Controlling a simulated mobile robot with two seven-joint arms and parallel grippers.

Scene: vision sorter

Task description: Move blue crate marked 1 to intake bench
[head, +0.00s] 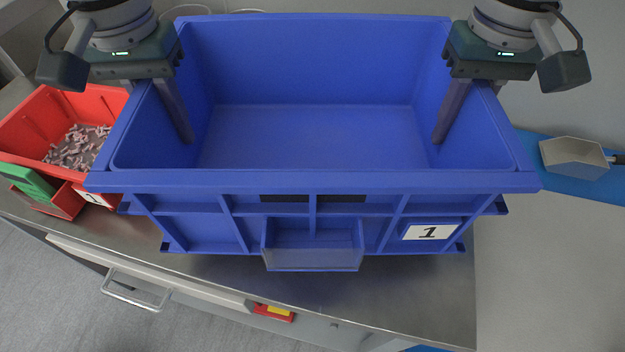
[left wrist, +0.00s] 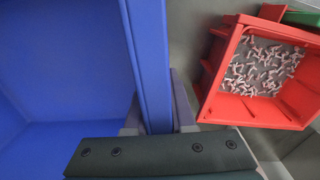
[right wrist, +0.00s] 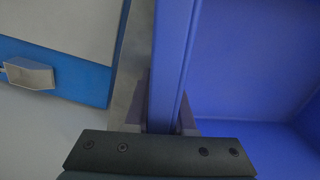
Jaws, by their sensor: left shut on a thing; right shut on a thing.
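My left gripper (head: 172,108) is shut on the crate's left wall, with a finger inside the crate. My right gripper (head: 455,108) is shut on the right wall in the same way. The left wrist view shows the left wall (left wrist: 150,65) between the fingers; the right wrist view shows the right wall (right wrist: 172,65) between the fingers.
A red crate (head: 22,125) with small pinkish parts stands close at the left, a green piece (head: 28,182) at its front. A metal scoop (head: 575,158) lies on a blue-edged surface (head: 590,188) at the right. A drawer handle (head: 135,292) sticks out at the bench front.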

